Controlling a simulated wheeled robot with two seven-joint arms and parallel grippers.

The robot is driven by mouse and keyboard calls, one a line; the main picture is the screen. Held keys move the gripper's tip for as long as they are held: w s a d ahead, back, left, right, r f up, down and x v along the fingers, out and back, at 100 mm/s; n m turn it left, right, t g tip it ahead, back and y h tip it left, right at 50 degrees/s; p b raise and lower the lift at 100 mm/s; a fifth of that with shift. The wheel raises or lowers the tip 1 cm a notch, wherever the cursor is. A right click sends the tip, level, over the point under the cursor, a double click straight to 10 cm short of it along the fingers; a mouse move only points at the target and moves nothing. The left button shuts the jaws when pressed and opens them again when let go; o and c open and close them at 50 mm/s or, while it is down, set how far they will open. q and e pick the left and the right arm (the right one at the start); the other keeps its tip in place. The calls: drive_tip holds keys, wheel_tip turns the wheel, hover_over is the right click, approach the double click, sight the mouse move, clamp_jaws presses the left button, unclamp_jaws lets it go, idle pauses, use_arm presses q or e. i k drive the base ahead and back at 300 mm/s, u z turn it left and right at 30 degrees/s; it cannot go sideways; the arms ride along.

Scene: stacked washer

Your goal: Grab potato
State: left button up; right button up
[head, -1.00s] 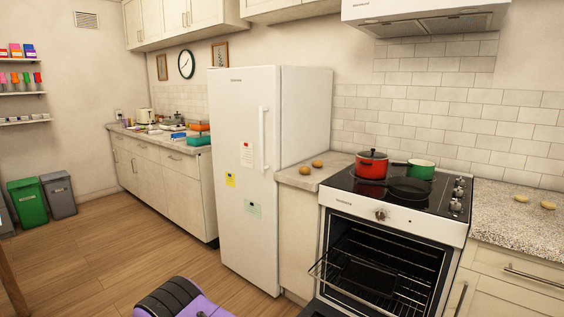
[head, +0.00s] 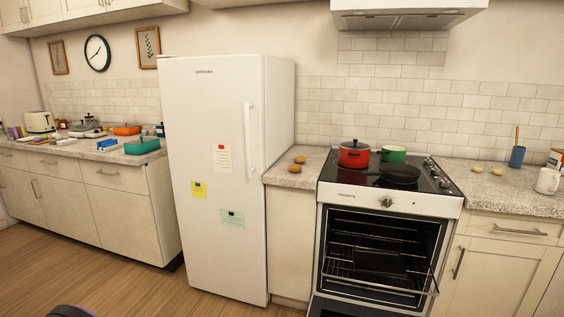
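Two brown, potato-like items (head: 297,164) lie close together on the short counter between the fridge and the stove. Two paler, yellowish potato-like items (head: 487,170) lie on the speckled counter to the right of the stove. They are small, and I cannot tell for sure which of them are potatoes. Neither of my grippers shows in the head view.
The oven door is open and low in front of the stove, with a rack (head: 380,277) reaching out. A red pot (head: 354,153), a green pot (head: 393,154) and a black pan (head: 400,173) stand on the stove. The white fridge (head: 215,130) is shut.

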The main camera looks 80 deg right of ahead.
sight(300, 160)
drive_tip(key=z, duration=1.9)
drive_tip(key=i, duration=0.7)
drive_tip(key=u, duration=0.75)
drive_tip(key=i, duration=1.3)
drive_tip(key=z, duration=0.9)
drive_tip(key=i, duration=0.6)
drive_tip(key=z, duration=3.1)
drive_tip(key=i, duration=0.25)
drive_tip(key=u, duration=0.05)
